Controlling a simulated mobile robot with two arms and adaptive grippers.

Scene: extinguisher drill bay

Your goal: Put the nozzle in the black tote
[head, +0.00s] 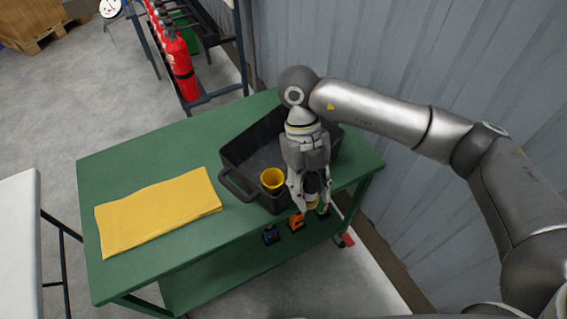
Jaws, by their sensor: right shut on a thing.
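The black tote (236,190) stands on the green table, open side up. A yellow-rimmed round cup-like thing (272,180) shows inside it, near its front. My right gripper (312,203) points down over the tote's front right side. It is shut on a small dark piece with a yellowish end, which I take to be the nozzle (313,187). The fingers hide much of it, and I cannot tell whether it is inside the tote's rim or just in front of it. My left gripper is not in view.
A folded yellow cloth (158,211) lies on the left of the green table (120,168). Small orange and dark items (297,222) sit below the table's front edge. Red extinguishers (179,62) stand on a rack behind. A corrugated wall (370,50) is close behind my right arm.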

